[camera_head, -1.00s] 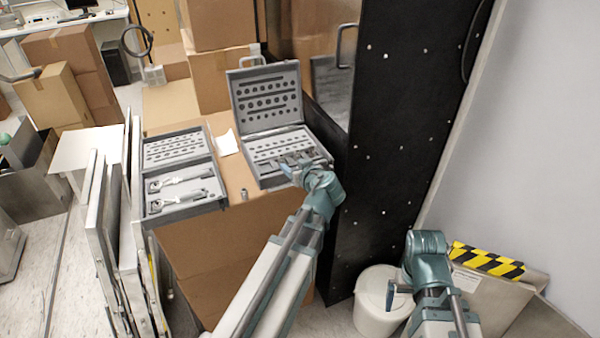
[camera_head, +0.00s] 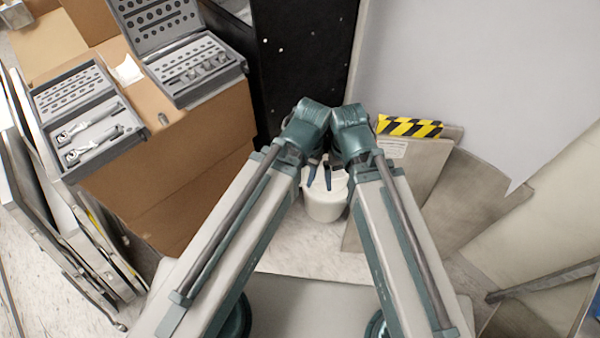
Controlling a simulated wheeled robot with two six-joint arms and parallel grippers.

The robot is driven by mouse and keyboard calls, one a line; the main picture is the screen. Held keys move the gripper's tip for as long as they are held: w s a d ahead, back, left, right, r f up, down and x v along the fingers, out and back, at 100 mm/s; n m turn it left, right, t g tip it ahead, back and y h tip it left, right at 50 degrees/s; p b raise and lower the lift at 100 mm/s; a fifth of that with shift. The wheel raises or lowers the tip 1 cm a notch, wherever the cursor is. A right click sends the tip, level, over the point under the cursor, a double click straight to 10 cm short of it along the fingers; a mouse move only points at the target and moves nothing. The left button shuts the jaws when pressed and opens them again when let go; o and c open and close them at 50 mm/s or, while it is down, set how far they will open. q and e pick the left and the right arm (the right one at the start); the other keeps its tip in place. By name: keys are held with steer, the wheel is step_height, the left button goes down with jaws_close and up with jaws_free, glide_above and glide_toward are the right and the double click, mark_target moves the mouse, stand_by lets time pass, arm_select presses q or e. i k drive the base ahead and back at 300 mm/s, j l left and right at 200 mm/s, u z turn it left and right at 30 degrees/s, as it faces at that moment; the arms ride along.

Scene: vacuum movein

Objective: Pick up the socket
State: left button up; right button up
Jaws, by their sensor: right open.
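A small metal socket (camera_head: 163,119) stands on the top of the cardboard box (camera_head: 190,150), near its front edge, at the left of the head view. More sockets (camera_head: 207,69) sit in the front row of the open grey case (camera_head: 178,97) behind it. My right gripper (camera_head: 321,176) is open and empty, low in the middle of the view, above a white bucket and well to the right of the socket. My left arm (camera_head: 225,235) reaches in beside it. The left fingers are crowded against the right wrist, so their state is unclear.
A second grey tray (camera_head: 88,128) with two ratchet tools lies left of the socket. The white bucket (camera_head: 325,206) stands on the floor below my wrists. A black cabinet (camera_head: 298,60) rises behind, and panels (camera_head: 400,170) lean at the right. Panels also lean left of the box.

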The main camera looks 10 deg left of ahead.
mark_target(162, 118)
steer(key=u, duration=1.4)
